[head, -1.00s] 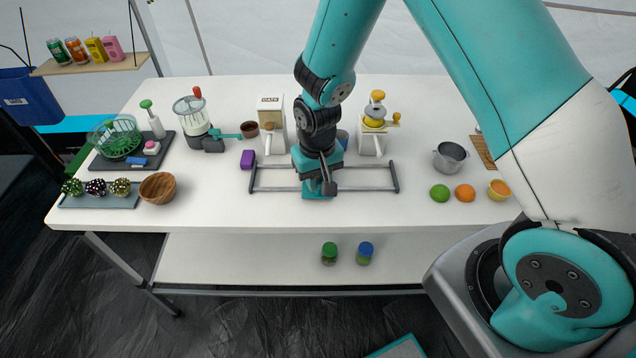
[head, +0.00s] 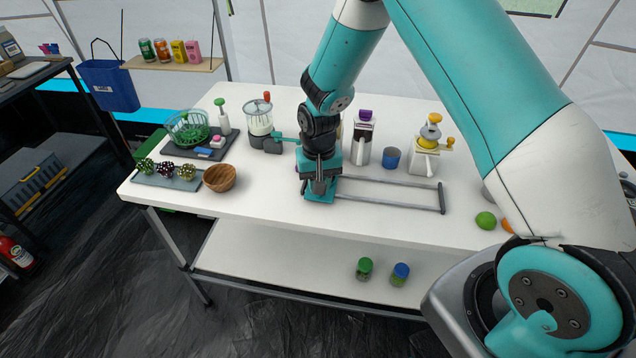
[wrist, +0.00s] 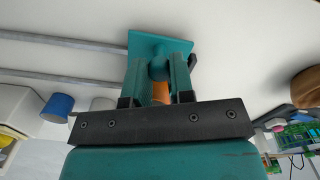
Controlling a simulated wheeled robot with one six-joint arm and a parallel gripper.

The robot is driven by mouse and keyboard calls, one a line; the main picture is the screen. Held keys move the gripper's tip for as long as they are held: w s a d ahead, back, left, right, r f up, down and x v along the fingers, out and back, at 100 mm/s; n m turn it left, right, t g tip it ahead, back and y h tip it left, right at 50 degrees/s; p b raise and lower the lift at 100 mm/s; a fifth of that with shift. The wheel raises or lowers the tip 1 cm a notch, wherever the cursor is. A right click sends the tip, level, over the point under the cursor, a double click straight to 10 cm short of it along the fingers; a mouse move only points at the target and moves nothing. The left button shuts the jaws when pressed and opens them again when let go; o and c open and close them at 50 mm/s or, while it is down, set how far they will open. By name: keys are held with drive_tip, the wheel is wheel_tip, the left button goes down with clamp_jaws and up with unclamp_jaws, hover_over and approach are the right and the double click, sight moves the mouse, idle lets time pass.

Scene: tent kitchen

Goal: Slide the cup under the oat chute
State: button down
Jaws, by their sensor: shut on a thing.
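My gripper (head: 318,184) is at the left end of the grey rail frame (head: 390,205). In the wrist view its fingers (wrist: 159,88) are shut on the post of a flat teal slider plate (wrist: 150,44), beside the rails (wrist: 50,75). An orange-brown thing (wrist: 160,93) shows between the fingers; I cannot tell what it is. A blue cup (head: 391,158) stands behind the rails, also visible in the wrist view (wrist: 57,107). A white dispenser with a purple top (head: 362,138) stands left of that cup. The oat dispenser is hidden behind my arm.
A wooden bowl (head: 219,178) and a tray with dark spotted balls (head: 165,176) lie to the left. A hand-cranked chopper (head: 260,122) stands behind. A yellow-topped press (head: 427,150) stands right of the blue cup. A lime (head: 485,221) lies at the right. Front table space is clear.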

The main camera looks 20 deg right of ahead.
drive_tip(key=shift+w+a+r, duration=0.1)
drive_tip(key=shift+w+a, duration=0.05)
drive_tip(key=shift+a, duration=0.05)
drive_tip(key=c, duration=1)
unclamp_jaws()
drive_tip(key=shift+a, duration=0.1)
drive_tip(key=shift+r, duration=0.15)
wheel_tip(320, 180, up, 17)
drive_tip(key=shift+r+b, duration=0.1)
drive_tip(key=shift+b, duration=0.4)
